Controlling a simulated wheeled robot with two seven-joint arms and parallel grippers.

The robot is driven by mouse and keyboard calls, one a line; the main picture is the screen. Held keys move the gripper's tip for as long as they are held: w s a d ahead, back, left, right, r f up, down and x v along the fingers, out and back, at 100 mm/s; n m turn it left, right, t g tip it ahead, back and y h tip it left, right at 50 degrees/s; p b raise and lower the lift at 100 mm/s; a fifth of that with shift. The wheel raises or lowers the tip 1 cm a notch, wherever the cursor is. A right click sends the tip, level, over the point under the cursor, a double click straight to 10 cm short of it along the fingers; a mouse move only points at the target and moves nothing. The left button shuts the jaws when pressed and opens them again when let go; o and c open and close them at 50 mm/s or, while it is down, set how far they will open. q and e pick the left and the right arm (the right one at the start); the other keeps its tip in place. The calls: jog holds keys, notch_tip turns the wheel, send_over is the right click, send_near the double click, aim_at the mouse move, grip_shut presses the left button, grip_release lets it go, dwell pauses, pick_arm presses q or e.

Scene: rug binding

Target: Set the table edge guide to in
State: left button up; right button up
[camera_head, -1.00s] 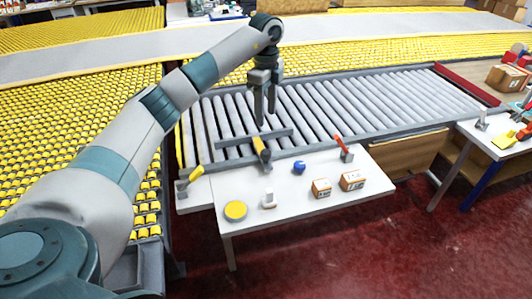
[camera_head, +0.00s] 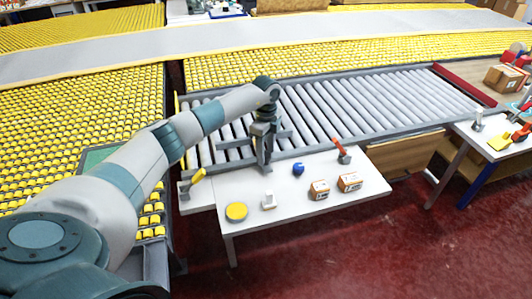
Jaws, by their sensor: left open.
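The table edge guide appears to be the grey bar (camera_head: 230,143) lying across the rollers at the near side of the conveyor. Its yellow handle, seen earlier, is now hidden behind my left gripper. My left gripper (camera_head: 265,166) points down at the guide, with its fingers open around or just in front of the handle. I cannot tell whether the fingers touch it. My right gripper is not in view.
The white table (camera_head: 300,208) holds a yellow disc (camera_head: 236,211), a white switch-like piece (camera_head: 268,201), a blue knob (camera_head: 298,169) and two small cartons (camera_head: 349,181). A yellow lever (camera_head: 193,181) stands left and a red lever (camera_head: 340,149) right.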

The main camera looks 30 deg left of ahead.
pick_arm(q)
jog(key=shift+f, duration=1.05)
jog(key=shift+c, duration=0.2)
grip_shut()
jog(key=shift+r, duration=0.1)
